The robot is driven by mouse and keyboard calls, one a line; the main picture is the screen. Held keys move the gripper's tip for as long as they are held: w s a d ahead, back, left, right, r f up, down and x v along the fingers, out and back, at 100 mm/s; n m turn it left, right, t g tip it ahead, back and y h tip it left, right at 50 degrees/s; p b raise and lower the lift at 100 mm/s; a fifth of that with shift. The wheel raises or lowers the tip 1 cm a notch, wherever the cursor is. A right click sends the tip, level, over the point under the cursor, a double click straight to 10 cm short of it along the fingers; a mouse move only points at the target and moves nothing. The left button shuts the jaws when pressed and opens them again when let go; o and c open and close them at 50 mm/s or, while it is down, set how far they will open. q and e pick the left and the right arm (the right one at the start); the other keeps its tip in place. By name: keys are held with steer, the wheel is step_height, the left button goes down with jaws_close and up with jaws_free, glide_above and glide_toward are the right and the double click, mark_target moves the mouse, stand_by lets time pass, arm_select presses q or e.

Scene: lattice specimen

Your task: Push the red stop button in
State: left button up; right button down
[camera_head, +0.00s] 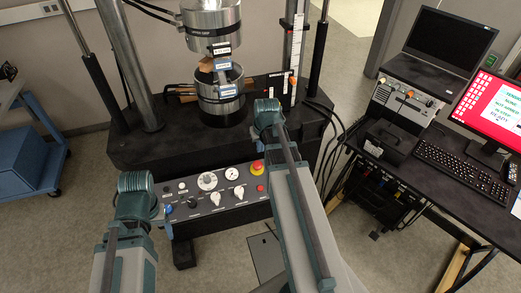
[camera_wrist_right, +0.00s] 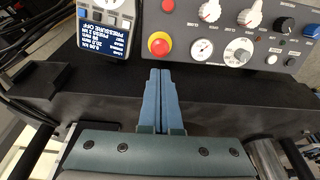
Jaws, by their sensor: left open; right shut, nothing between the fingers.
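The red stop button (camera_head: 257,167) with its yellow collar sits at the upper right of the grey control panel (camera_head: 215,204). In the right wrist view the red stop button (camera_wrist_right: 159,43) stands out from the panel, which appears upside down. My right gripper (camera_wrist_right: 160,72) is shut and empty. Its blue fingertips lie just below the button in that picture, apparently apart from it. In the head view my right arm hides these fingers. My left arm stands at the panel's left end; its gripper fingers cannot be seen.
A small red button (camera_head: 260,188), dials and knobs share the panel. A black machine bed (camera_wrist_right: 220,100) lies beneath my right fingers. A handheld display unit (camera_wrist_right: 105,22) is left of the stop button in the wrist view. A desk with a keyboard (camera_head: 458,165) stands at right.

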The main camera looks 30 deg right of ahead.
mark_target(258, 165)
steer(key=b+x, duration=1.1)
steer(key=x, duration=0.1)
steer(key=shift+d+f, duration=0.1)
steer(key=shift+f, duration=0.05)
